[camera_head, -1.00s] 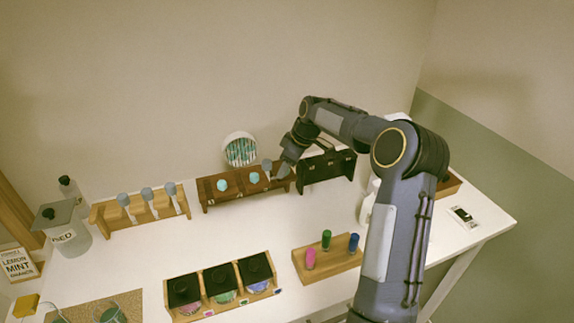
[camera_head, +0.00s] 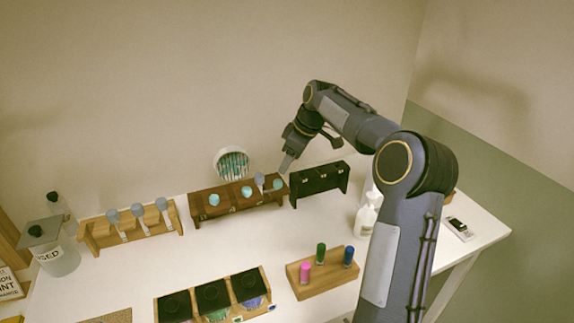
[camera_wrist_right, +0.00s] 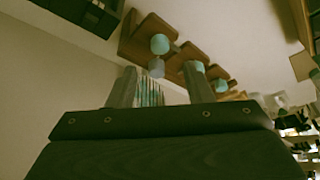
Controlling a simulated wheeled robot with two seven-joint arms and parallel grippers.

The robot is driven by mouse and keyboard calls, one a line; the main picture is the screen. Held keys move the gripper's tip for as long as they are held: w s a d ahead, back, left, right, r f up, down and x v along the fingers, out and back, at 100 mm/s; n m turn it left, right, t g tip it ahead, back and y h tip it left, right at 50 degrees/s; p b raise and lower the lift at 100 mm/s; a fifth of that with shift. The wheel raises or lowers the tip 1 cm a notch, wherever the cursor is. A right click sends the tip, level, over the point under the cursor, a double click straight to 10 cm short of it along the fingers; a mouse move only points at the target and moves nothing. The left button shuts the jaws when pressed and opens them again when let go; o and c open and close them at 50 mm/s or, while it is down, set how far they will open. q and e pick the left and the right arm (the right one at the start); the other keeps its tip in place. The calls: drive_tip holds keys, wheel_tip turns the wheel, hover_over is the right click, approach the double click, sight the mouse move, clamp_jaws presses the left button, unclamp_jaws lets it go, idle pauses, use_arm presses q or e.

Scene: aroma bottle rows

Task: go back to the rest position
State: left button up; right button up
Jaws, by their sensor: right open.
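My right gripper (camera_head: 287,164) is open and empty, pointing down just above the right end of the dark brown rack (camera_head: 212,210). In the right wrist view its two fingers (camera_wrist_right: 160,85) stand apart with nothing held between them. The rack holds teal-topped pieces (camera_head: 246,191) and a slim grey-topped dropper or bottle (camera_head: 260,180) near its right end. The right wrist view shows teal tops (camera_wrist_right: 160,44) and a grey top (camera_wrist_right: 156,67) beyond the fingers. My left gripper is not in view.
A black rack (camera_head: 318,179) stands right of the brown one. A wooden rack with grey-topped droppers (camera_head: 130,226) is at left. Front: black-lidded boxes (camera_head: 212,297), a tray with coloured vials (camera_head: 325,272). A white bottle (camera_head: 366,218) stands close to my right arm. The table middle is clear.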

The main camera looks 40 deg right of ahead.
idle(0.4)
drive_tip(key=s+a+r+m, duration=0.3)
drive_tip(key=s+a+r, duration=0.2)
drive_tip(key=s+a, duration=0.75)
drive_tip(key=s+a+f+m+t, duration=0.1)
drive_tip(key=s+a+f, duration=0.3)
drive_tip(key=s, duration=0.6)
drive_tip(key=s+a+f+m+t+y, duration=0.1)
drive_tip(key=s+a+f+m, duration=0.3)
drive_tip(key=s, duration=0.5)
drive_tip(key=shift+s+a+f, duration=0.35)
drive_tip(key=shift+a+f, duration=0.3)
drive_tip(key=shift+a, duration=0.3)
